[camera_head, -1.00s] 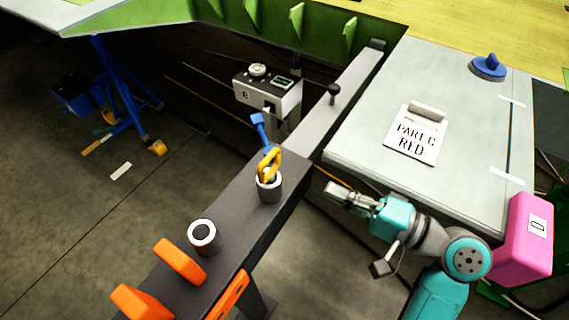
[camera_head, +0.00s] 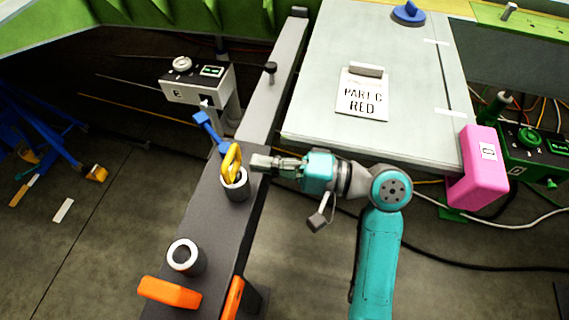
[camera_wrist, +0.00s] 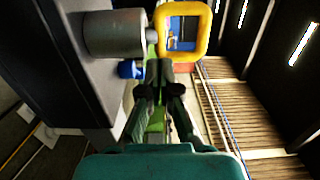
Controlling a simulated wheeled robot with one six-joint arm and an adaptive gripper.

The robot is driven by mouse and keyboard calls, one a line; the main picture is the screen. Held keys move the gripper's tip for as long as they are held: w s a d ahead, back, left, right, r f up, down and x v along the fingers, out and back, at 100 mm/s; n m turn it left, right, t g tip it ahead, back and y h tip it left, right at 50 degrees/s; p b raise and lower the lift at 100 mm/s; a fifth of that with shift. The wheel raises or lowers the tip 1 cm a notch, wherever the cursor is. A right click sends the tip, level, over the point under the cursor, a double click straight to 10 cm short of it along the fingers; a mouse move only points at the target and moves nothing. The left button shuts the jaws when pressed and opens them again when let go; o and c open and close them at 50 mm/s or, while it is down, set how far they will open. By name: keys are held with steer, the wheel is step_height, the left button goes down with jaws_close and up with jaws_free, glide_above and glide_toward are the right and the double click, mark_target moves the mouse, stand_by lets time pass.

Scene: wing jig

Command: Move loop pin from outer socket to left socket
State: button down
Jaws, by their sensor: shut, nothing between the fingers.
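The loop pin (camera_head: 231,160) has a yellow loop and stands upright in the farther grey socket (camera_head: 237,188) on the dark beam. The nearer socket (camera_head: 185,258) is empty, with a pale rim around a dark hole. My gripper (camera_head: 258,162) is shut and empty, just right of the yellow loop at about its height. In the wrist view my fingertips (camera_wrist: 160,70) are together just below the yellow loop (camera_wrist: 159,16). The pin's grey shank runs into the socket (camera_wrist: 113,34) at the left. I cannot tell whether the fingers touch the loop.
Orange blocks (camera_head: 170,292) sit at the beam's near end. A blue-handled part (camera_head: 207,128) and a grey control box (camera_head: 198,83) stand behind the pin. A pale table (camera_head: 400,130) with a "PART C RED" card (camera_head: 362,95) and a pink block (camera_head: 479,165) lie right.

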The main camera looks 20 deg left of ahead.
mark_target(239, 167)
steer(key=shift+a, duration=0.6)
steer(key=shift+s+a, duration=0.65)
steer(key=shift+s, duration=0.2)
